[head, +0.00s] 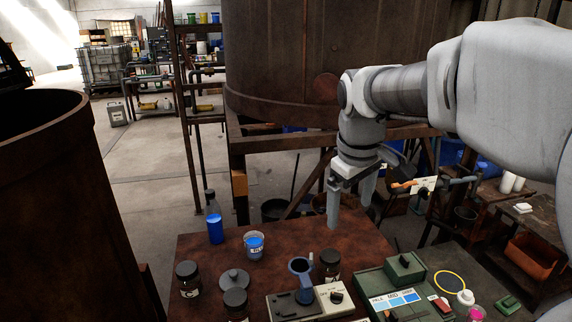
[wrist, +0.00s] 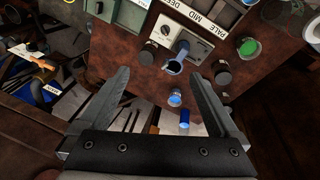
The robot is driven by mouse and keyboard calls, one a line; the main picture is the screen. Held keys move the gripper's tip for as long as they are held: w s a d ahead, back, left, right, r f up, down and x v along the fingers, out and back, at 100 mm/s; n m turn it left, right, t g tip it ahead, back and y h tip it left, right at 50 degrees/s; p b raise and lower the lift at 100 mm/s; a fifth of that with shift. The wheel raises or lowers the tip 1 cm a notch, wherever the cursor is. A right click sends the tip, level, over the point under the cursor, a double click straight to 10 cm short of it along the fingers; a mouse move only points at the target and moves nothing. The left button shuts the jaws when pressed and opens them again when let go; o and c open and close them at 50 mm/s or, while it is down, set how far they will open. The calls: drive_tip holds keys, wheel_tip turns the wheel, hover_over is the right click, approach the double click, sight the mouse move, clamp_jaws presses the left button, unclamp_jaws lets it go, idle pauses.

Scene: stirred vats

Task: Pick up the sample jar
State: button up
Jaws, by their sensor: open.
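A small clear jar with blue liquid and a pale label (head: 254,246), which looks like the sample jar, stands upright on the rusty brown table (head: 205,248). Its blue top shows in the wrist view (wrist: 175,97). My gripper (head: 349,208) is open and empty above the table's back edge, right of this jar and higher than it. In the wrist view my gripper's two fingers (wrist: 160,76) are spread apart, with the jar seen beyond and between them. Nothing touches the jar.
A tall bottle of blue liquid (head: 215,222) stands close left of the jar. Dark lidded jars (head: 188,279), a grey lid (head: 234,280), a device with a blue-grey ring (head: 300,267) and a green colour-chart box (head: 395,297) crowd the front. A rusty vat (head: 60,200) stands left.

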drive_tip(key=w+f+n+g+b, duration=0.1)
drive_tip(key=w+f+n+b, duration=0.15)
drive_tip(key=w+f, duration=0.55)
drive_tip(key=n+g+b, duration=0.1)
drive_tip(key=n+g, duration=0.1)
drive_tip(key=n, duration=0.1)
hover_over(329, 266)
drive_tip(key=w, duration=0.3)
wheel_tip(329, 266, down, 8)
drive_tip(key=shift+y, duration=0.4)
drive_tip(key=f+b, duration=0.1)
drive_tip(key=f, duration=0.4)
drive_tip(key=f+b, duration=0.1)
drive_tip(key=f, duration=0.5)
drive_tip(key=f+b, duration=0.1)
drive_tip(key=f, duration=0.5)
drive_tip(key=shift+d, duration=0.35)
drive_tip(key=c, duration=1.2)
